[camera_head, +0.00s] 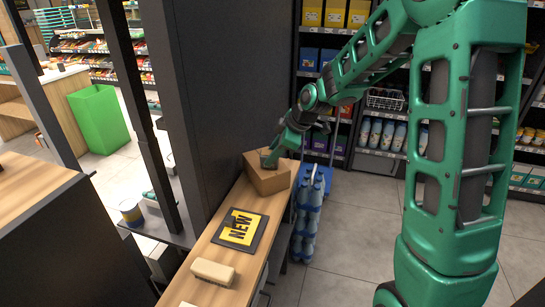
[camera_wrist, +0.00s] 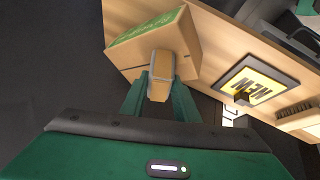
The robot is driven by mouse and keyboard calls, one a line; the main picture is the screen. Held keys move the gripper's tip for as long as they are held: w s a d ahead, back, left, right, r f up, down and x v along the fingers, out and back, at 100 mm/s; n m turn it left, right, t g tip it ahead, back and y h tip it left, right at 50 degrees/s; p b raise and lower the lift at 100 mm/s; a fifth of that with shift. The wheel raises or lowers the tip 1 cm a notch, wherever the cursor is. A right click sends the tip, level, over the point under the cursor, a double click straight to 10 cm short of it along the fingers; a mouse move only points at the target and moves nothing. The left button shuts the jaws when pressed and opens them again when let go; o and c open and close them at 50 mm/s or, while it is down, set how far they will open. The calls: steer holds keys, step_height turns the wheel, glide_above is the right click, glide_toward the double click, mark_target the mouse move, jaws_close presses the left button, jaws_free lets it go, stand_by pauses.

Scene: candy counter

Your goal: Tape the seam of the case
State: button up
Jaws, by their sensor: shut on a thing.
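The case is a brown cardboard box (camera_head: 266,181) at the far end of the wooden counter (camera_head: 207,245). In the wrist view the box (camera_wrist: 185,37) shows a green patch with pale marks on one face. My gripper (camera_head: 269,158) is at the box in the head view. In the wrist view my gripper (camera_wrist: 160,88) is shut on a tan item with a grey rim, apparently the tape (camera_wrist: 160,64). The tape overlaps the box in that view; I cannot tell whether they touch.
A black and yellow NEW mat (camera_head: 240,230) lies on the counter nearer than the box. A pale tan block (camera_head: 213,272) lies closer still. A dark wall (camera_head: 218,90) stands along the left side. Blue bottles (camera_head: 307,220) stand right of the counter. The floor beyond is clear.

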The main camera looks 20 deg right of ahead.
steer(key=shift+w+a, duration=0.1)
steer(key=shift+w, duration=0.35)
steer(key=shift+w, duration=0.15)
steer(key=shift+w+a+f, duration=0.1)
steer(key=shift+w+a, duration=0.05)
steer(key=shift+w, duration=0.5)
steer(key=shift+w+a+f, duration=0.1)
steer(key=shift+w, duration=0.55)
steer(key=shift+w, duration=0.2)
steer(key=shift+w+a+r, duration=0.1)
steer(key=shift+w+a, duration=0.05)
steer(key=shift+w, duration=0.5)
steer(key=shift+w+a+r, duration=0.1)
steer(key=shift+w, duration=0.55)
steer(key=shift+w, duration=0.1)
steer(key=shift+w+a+f, duration=0.15)
steer(key=shift+w+f, duration=0.05)
steer(key=shift+w, duration=0.8)
